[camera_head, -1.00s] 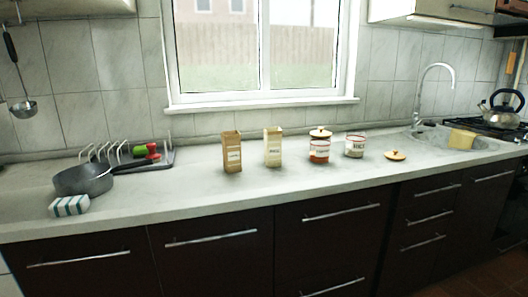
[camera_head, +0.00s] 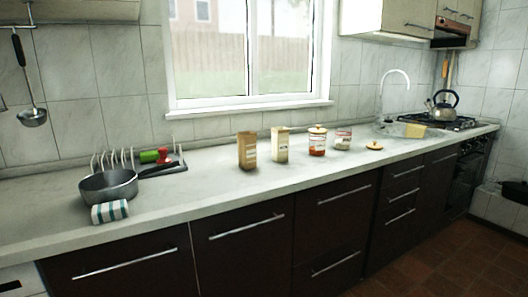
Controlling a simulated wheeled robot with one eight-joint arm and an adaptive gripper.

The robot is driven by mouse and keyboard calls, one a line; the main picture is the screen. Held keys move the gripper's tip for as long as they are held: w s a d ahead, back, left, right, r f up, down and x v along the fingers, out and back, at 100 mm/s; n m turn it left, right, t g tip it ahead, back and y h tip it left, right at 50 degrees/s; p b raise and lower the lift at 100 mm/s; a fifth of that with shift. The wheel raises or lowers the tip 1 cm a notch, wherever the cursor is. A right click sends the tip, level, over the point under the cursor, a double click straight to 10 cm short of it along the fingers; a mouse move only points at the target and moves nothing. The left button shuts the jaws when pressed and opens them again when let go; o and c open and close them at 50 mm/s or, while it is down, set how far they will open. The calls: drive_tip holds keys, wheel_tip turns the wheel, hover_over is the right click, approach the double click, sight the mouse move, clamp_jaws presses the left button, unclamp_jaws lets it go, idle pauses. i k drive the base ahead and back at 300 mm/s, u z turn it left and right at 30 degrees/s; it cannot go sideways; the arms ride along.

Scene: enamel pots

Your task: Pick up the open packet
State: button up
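Two upright packets stand on the counter below the window. The left one is a tan-brown packet (camera_head: 247,151) with a small pale label, and its top looks open. The right one is a cream packet (camera_head: 280,145) with a small label; its top also appears open, but it is too small to be sure. The two stand a little apart. My gripper does not show in the view.
Right of the packets stand a lidded jar (camera_head: 317,141) and an open jar (camera_head: 343,139), with a loose lid (camera_head: 374,146) beside them. A pan (camera_head: 108,186), striped cloth (camera_head: 110,212) and dish rack (camera_head: 128,160) are left. Counter (camera_head: 205,180) before the packets is clear.

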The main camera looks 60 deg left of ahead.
sight(279, 134)
drive_tip(key=k, duration=1.8)
drive_tip(key=u, duration=1.8)
drive_tip(key=i, duration=1)
drive_tip(key=z, duration=0.05)
